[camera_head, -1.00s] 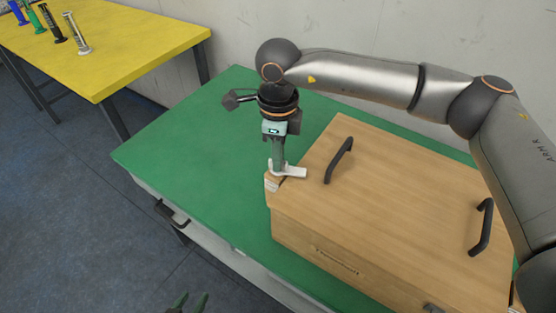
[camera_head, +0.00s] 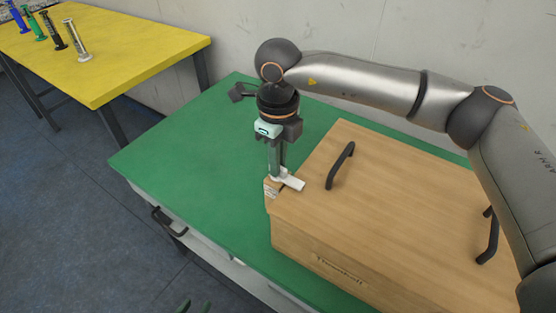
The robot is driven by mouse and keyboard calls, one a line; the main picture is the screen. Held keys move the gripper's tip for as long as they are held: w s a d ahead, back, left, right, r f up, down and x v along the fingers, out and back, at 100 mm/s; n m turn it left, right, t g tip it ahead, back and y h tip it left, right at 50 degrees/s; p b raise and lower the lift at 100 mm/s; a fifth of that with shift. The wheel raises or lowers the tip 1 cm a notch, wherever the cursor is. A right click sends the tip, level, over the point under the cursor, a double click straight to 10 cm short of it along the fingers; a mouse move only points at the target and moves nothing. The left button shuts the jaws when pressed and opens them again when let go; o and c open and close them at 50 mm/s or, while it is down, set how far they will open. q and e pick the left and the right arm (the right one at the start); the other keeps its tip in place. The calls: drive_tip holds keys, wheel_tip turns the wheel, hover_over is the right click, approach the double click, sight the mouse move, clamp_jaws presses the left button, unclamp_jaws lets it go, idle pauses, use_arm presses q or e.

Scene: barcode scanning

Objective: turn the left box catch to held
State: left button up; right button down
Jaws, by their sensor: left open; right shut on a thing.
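A wooden box (camera_head: 400,215) with a flat lid sits on the green table. A white catch (camera_head: 292,184) is at its left corner, its arm pointing right and slightly toward the front across the lid's edge. My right gripper (camera_head: 277,172) points down at this corner and is shut on the catch, hiding part of it. My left gripper (camera_head: 193,306) shows only as dark greenish fingertips at the bottom edge, apart and empty.
The lid has a black handle (camera_head: 340,165) near the catch and another black handle (camera_head: 489,237) at right. The green table (camera_head: 190,150) is clear left of the box. A yellow table (camera_head: 130,45) with several cylinders stands at the back left.

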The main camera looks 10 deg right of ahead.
drive_tip(key=shift+r, duration=0.1)
drive_tip(key=c, duration=0.9)
unclamp_jaws()
wheel_tip(320, 180, up, 12)
drive_tip(key=shift+r, duration=0.2)
